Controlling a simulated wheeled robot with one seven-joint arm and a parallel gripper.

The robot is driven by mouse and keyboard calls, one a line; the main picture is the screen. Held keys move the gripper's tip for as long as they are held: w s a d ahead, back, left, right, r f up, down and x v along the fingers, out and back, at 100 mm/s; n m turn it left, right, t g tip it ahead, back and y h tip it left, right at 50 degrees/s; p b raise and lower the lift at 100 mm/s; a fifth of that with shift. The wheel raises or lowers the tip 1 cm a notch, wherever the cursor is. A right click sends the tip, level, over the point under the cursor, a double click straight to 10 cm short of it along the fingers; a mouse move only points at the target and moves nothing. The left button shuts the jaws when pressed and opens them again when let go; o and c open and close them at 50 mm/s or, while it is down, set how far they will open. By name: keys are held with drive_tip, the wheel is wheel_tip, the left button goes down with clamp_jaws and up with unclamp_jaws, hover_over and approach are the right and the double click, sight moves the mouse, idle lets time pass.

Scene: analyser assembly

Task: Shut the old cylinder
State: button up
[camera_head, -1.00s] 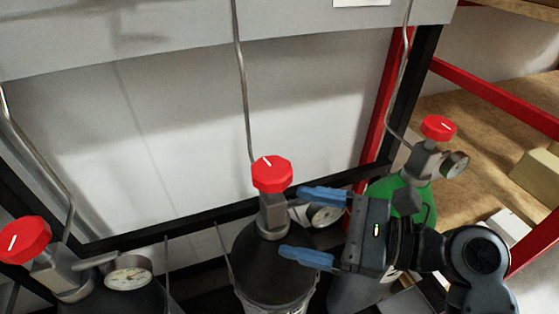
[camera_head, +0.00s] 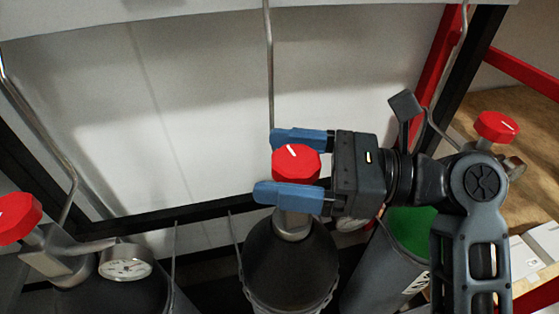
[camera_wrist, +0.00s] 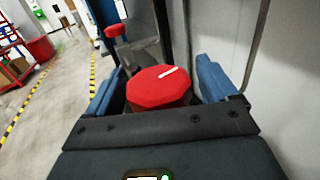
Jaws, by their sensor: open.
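The middle gas cylinder (camera_head: 290,262) is dark and stands upright, with a red valve knob (camera_head: 296,164) on top that bears a white mark. My gripper (camera_head: 279,167) is open, with one blue finger on the far side of this knob and one on the near side. In the wrist view the same red knob (camera_wrist: 160,88) sits between the two blue fingers, with a gap visible to the right finger. I cannot tell whether either finger touches it. My gripper hides most of this cylinder's gauge. The frames do not show which cylinder is the old one.
A dark cylinder at left has a red knob (camera_head: 17,218) and a gauge (camera_head: 126,262). A green-topped cylinder (camera_head: 412,228) at right has a red knob (camera_head: 497,126). A thin metal pipe (camera_head: 269,70) runs down behind the middle knob. A black frame bar (camera_head: 160,217) crosses behind.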

drive_tip(key=shift+a, duration=0.45)
drive_tip(key=shift+c, duration=0.2)
drive_tip(key=c, duration=0.9)
